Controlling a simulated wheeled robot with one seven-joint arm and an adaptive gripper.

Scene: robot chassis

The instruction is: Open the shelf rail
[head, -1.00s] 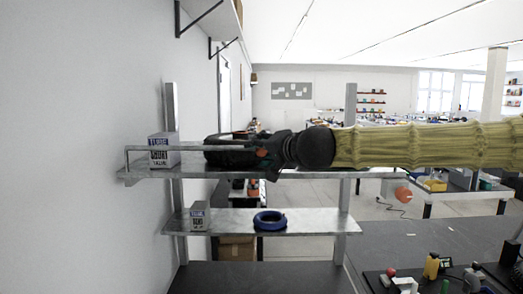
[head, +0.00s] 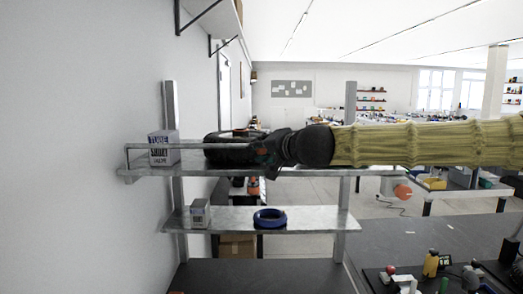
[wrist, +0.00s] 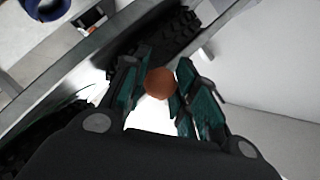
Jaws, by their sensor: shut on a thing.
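The shelf rail (head: 190,146) is a thin metal bar along the front of the upper shelf (head: 135,174), with a bent left end. My gripper (head: 264,153) is at the rail, in front of a black tyre (head: 225,150) on that shelf. In the wrist view, a round orange-brown knob (wrist: 160,82) sits between the fingertips of my gripper (wrist: 158,84), which are shut on it. Whether the knob is fixed to the rail is hidden by the fingers. The tyre tread (wrist: 172,35) shows just beyond them.
A tube box (head: 163,148) stands at the upper shelf's left end. The lower shelf (head: 330,222) holds a smaller box (head: 200,213) and a blue ring (head: 269,218). An orange ball (head: 403,191) is at the right. A wall (head: 70,150) closes the left side.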

